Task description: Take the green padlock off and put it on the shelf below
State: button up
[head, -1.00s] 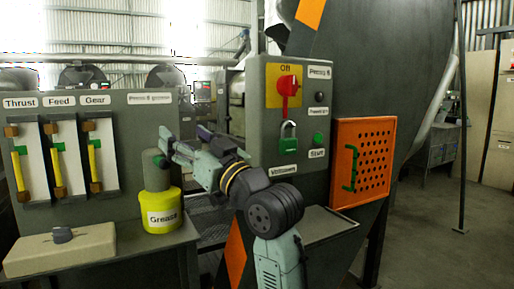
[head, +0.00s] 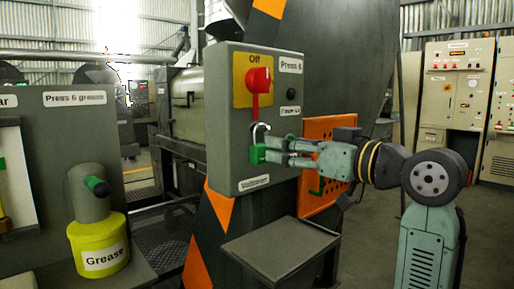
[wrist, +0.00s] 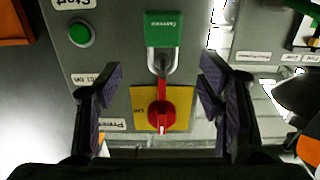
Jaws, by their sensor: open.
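The green padlock (head: 257,153) hangs by its metal shackle at the lower end of the red switch handle (head: 259,80) on the grey control box. In the wrist view, which is upside down, the padlock (wrist: 163,30) is at the top centre, with the red handle (wrist: 161,108) below it. My gripper (head: 279,152) is level with the padlock, coming from the right, and overlaps its right edge in the head view. In the wrist view my gripper (wrist: 160,88) is open, one finger each side, with nothing gripped. The grey shelf (head: 280,252) is below the box, bare.
An orange perforated panel (head: 316,128) is partly hidden behind my arm. The control box (head: 228,165) has labels and a black button. A yellow grease pot (head: 98,240) stands on the left bench. Cabinets (head: 455,85) stand far right.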

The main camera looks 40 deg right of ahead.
aim_at(265, 146)
jog(key=w, duration=0.2)
jog(key=w+p, duration=0.1)
jog(key=w, duration=0.1)
jog(key=w+a+p, duration=0.1)
jog(key=w, duration=0.2)
jog(key=shift+w+f, duration=0.1)
jog(key=shift+f, duration=0.3)
jog(key=shift+c, duration=0.4)
jog(key=c, duration=1.2)
